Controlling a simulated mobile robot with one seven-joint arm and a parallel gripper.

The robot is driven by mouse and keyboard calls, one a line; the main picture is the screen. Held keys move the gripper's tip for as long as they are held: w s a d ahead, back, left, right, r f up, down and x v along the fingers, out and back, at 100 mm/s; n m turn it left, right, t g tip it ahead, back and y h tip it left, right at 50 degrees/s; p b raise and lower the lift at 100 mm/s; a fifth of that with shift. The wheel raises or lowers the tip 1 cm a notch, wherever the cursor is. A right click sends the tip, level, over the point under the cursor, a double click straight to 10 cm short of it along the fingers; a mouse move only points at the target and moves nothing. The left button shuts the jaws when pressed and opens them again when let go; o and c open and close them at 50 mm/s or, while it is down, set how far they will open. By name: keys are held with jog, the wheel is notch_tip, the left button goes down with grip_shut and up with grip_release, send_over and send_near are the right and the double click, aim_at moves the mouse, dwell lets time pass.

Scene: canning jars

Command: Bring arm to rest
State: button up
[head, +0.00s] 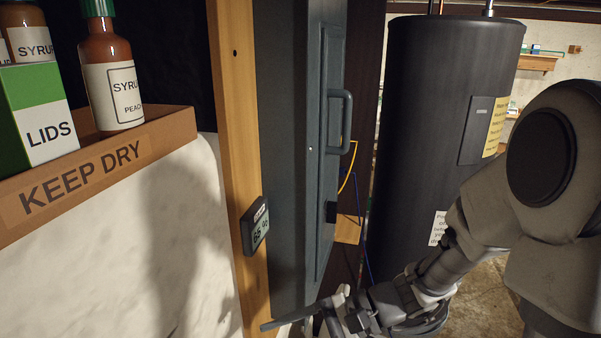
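My arm (470,240) comes in from the right side and reaches down and left to the bottom middle of the head view. My gripper (310,312) is low in the view, in front of the lower part of a grey door or panel (325,150) with a handle. A thin dark bar extends left from the gripper toward the wooden post. I cannot tell whether this bar is a finger or something held. The gripper is seen from the side and lies close to the bottom edge, so its opening is unclear.
A wooden post (237,150) carries a small digital meter (255,226). At left, a "KEEP DRY" wooden shelf (150,150) holds syrup bottles (110,80) and a green-and-white LIDS box (40,115). A large dark tank (430,120) stands behind my arm.

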jog(key=s+d+r+n+t+h+b, duration=0.1)
jog(key=s+d+r+n+t+h, duration=0.2)
jog(key=d, duration=0.5)
jog(key=s+d+r+n+t+h+b, duration=0.1)
jog(key=s+d+r+n+t+h, duration=0.2)
jog(key=d+h, duration=0.6)
notch_tip(320, 180, up, 2)
jog(key=n+h, duration=0.1)
jog(key=n, duration=0.2)
jog(key=shift+s+r+n+t, duration=0.2)
jog(key=shift+n+t, duration=0.2)
jog(key=shift+c, duration=0.3)
